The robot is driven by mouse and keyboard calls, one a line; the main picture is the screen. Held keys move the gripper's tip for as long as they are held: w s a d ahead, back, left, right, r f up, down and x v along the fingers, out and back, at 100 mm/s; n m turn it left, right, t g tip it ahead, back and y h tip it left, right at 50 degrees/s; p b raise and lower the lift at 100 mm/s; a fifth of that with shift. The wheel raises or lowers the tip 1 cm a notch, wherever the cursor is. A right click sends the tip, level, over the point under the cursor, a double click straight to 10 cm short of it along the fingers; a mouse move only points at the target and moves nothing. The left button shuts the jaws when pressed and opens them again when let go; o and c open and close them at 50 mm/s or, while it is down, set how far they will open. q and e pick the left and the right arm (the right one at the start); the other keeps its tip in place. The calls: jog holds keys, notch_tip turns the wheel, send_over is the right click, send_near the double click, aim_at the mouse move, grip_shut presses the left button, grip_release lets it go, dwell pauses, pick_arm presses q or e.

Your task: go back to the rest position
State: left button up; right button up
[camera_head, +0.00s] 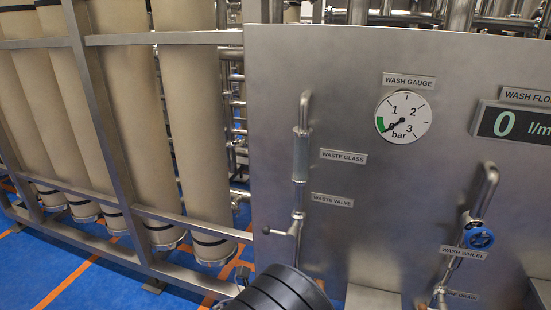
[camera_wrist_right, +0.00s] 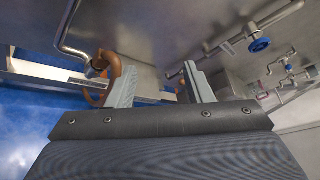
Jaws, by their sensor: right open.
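My right gripper (camera_wrist_right: 160,82) is open, with its two pale fingers apart and nothing between them that I can make out as held. An orange-brown curved piece (camera_wrist_right: 128,76) shows beside and partly behind the left finger, near a metal pipe (camera_wrist_right: 72,30); whether it touches the finger I cannot tell. In the head view a dark ribbed part of my own arm comes in at the bottom middle, and no gripper fingers show there. My left gripper is not in view.
A steel panel (camera_head: 262,120) carries the wash gauge (camera_head: 403,117), its needle near 0, and a display (camera_head: 515,124) reading 0. A waste valve handle (camera_head: 275,232) and blue wash wheel (camera_head: 481,237) jut out. Tall beige cylinders (camera_head: 190,120) stand left above blue floor (camera_head: 95,285).

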jog(key=s+d+r+m+g+y, duration=0.1)
jog(key=s+d+m+g+y, duration=0.2)
jog(key=s+d+m+g, duration=0.35)
jog(key=s+d+r+m+g+y, duration=0.2)
jog(key=s+d+m+g, duration=0.15)
jog(key=d+m, duration=0.55)
jog(key=s+r+m+t+y, duration=0.2)
jog(key=s+m, duration=0.5)
jog(key=m, duration=0.4)
jog(key=s+r+m+t+y, duration=0.3)
jog(key=s+r+m+y, duration=0.2)
jog(key=m, duration=0.7)
jog(key=shift+s+d+y, duration=0.25)
jog(key=shift+s+y, duration=0.95)
jog(key=shift+s, duration=0.2)
